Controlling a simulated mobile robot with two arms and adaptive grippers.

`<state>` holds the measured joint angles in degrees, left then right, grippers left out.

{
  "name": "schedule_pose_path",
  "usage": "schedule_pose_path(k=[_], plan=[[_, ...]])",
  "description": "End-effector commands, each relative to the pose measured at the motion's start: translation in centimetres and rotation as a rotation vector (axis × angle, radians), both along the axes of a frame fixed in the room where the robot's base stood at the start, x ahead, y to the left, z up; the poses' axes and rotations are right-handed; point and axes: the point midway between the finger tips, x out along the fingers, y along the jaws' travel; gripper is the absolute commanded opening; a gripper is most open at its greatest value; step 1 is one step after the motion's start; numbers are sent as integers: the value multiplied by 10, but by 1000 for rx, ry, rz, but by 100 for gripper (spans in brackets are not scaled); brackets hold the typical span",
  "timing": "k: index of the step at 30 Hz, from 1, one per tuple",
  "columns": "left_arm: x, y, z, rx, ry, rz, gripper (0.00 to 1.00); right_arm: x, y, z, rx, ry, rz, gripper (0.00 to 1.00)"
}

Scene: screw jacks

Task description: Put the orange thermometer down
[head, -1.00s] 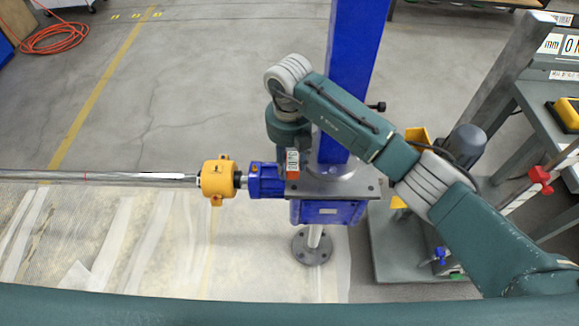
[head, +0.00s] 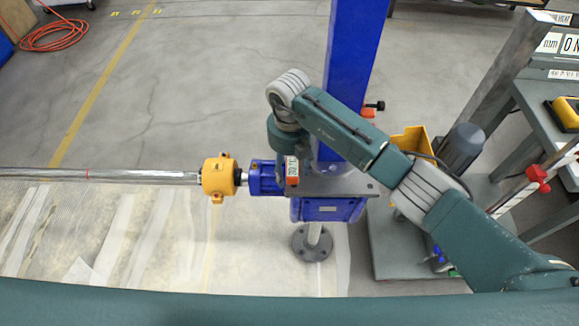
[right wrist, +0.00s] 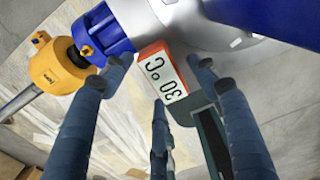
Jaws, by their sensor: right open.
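The orange thermometer (head: 292,181) has a white display face. It is at the left end of the grey top plate (head: 345,187) of the blue screw jack, near the blue coupling housing. In the right wrist view the thermometer (right wrist: 163,72) reads 30 °C. My right gripper (right wrist: 160,78) is open, its fingers spread on both sides of the thermometer, with a third finger below it. I cannot tell whether any finger touches it. In the head view my right gripper (head: 287,160) is mostly hidden by its wrist. My left gripper is not in view.
The blue column (head: 350,75) rises close beside my right arm. A yellow coupling (head: 217,178) joins the jack to a long shaft (head: 110,176) on the left. A yellow guard (head: 410,140) and grey motor (head: 462,145) stand to the right.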

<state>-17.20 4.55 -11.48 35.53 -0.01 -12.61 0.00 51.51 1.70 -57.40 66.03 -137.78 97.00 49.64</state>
Motion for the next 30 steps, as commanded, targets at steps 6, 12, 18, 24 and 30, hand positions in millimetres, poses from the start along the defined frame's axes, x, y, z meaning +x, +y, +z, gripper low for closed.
schedule_pose_path(k=[6,12,18,24,30], plan=[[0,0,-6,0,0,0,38,2,0,25,1,-5,1,59],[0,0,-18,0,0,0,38,2,1,69,1,-7,1,59],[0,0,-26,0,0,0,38,1,1,105,2,-5,0,59],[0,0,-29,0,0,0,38,1,1,121,1,-2,0,59],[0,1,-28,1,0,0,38,0,1,123,1,0,-1,59]])
